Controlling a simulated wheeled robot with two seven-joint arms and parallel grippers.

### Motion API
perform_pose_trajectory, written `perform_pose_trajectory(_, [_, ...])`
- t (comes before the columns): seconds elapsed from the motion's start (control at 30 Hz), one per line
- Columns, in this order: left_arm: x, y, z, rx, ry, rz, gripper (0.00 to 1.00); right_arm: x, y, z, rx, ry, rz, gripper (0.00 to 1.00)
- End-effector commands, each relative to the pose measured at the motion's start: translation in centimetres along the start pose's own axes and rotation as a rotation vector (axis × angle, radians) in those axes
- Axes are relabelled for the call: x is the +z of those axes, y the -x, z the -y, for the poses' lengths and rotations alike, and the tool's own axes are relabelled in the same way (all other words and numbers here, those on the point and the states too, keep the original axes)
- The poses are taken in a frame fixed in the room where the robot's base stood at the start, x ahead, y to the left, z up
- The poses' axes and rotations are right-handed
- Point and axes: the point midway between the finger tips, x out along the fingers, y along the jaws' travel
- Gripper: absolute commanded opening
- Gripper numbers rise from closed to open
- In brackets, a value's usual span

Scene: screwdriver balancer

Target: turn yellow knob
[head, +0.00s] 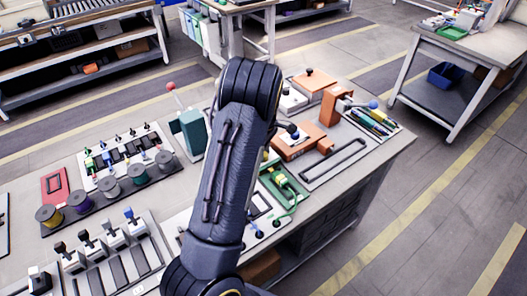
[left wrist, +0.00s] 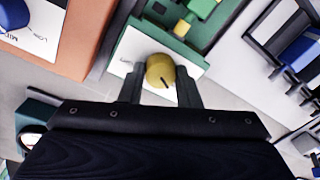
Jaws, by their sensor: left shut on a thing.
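The yellow knob (left wrist: 160,70) is round, with a dark pointer line on its face. It stands on a white plate (left wrist: 128,50) beside a green fixture, in the left wrist view. My left gripper (left wrist: 160,87) has one finger on each side of the knob and is shut on it. In the head view my left arm covers the middle of the bench, and its gripper is hidden behind the arm. My right gripper is not in view.
An orange block with a labelled white plate and blue knob (left wrist: 15,14) is close on the left in the wrist view. In the head view the bench holds several spools, a teal block (head: 188,133), an orange device (head: 333,104) and a green panel (head: 288,190).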

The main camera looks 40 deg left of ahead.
Motion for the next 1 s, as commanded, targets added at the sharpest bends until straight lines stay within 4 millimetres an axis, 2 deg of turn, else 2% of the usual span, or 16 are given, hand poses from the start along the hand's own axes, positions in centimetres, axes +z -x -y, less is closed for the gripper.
perform_pose_trajectory(0.03, [-0.1,0.1,-0.1,0.004,0.002,-0.001,0.07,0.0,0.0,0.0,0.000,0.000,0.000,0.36])
perform_pose_trajectory(0.07, [-0.1,0.1,-0.1,0.004,0.002,-0.001,0.34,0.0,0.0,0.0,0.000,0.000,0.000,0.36])
perform_pose_trajectory(0.2, [-0.1,0.1,-0.1,0.003,0.001,-0.001,0.52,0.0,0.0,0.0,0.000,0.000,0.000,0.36])
perform_pose_trajectory(0.47, [0.0,0.1,0.0,0.001,0.000,0.000,0.52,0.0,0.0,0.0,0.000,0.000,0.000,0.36])
perform_pose_trajectory(0.57, [0.0,0.6,-0.1,0.004,-0.001,0.000,0.52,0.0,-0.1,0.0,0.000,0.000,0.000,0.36])
perform_pose_trajectory(0.9, [0.0,6.1,-0.1,0.006,-0.001,-0.001,0.52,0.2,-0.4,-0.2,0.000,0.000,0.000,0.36])
perform_pose_trajectory(1.0, [-0.1,7.2,-0.1,0.004,0.000,-0.001,0.52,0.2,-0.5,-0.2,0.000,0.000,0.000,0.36])
